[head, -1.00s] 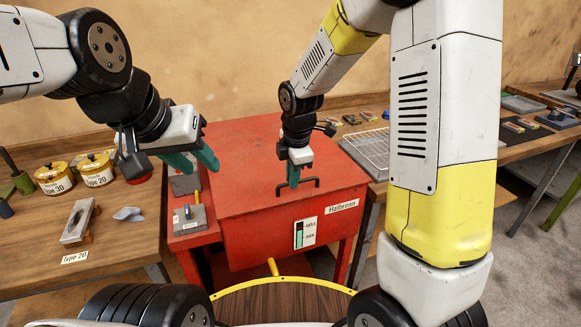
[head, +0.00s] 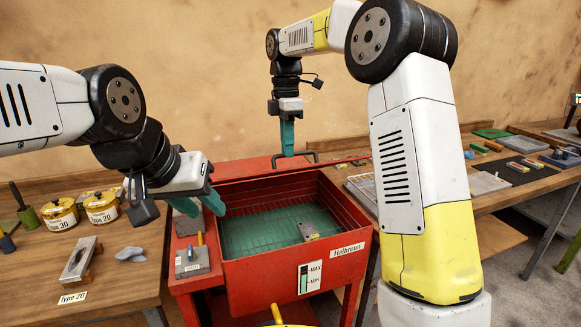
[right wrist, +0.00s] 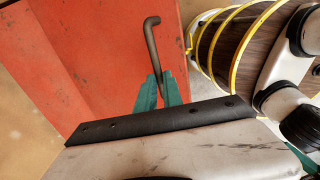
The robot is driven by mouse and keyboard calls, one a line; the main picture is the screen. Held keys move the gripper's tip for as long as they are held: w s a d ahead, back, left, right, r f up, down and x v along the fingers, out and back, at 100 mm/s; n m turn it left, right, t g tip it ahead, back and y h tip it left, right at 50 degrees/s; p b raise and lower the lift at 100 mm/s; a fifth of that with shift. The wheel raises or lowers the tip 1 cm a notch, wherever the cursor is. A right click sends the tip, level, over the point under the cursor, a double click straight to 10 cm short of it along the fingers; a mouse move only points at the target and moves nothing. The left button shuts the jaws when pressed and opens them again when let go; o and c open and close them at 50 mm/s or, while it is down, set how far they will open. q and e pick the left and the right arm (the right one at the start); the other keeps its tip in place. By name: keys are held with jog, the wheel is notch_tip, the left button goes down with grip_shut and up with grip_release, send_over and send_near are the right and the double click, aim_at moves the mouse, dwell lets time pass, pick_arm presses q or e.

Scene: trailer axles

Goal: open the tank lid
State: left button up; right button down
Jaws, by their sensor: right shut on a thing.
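The red tank (head: 262,284), labelled Halbrenn, stands open at the centre. Its lid (head: 240,168) is raised and seen nearly edge-on in the head view; in the right wrist view the lid's red face (right wrist: 95,60) fills much of the picture. My right gripper (head: 287,150) is shut on the lid's dark bar handle (head: 312,154). The handle also shows between the teal fingers in the right wrist view (right wrist: 152,45). My left gripper (head: 203,206) is open and empty, at the tank's left rim.
Inside the tank are green liquid (head: 260,232), a wire rack and a small grey part (head: 308,231). The left bench holds yellow tins (head: 102,207) and a grey block (head: 80,259). The right bench holds a wire grid (head: 362,188) and several parts.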

jog(key=shift+w+a+r, duration=0.25)
jog(key=shift+w+r, duration=0.35)
jog(key=shift+w, duration=0.2)
jog(key=shift+w+a+r, duration=0.25)
jog(key=shift+w+r, duration=0.3)
jog(key=shift+w, duration=0.25)
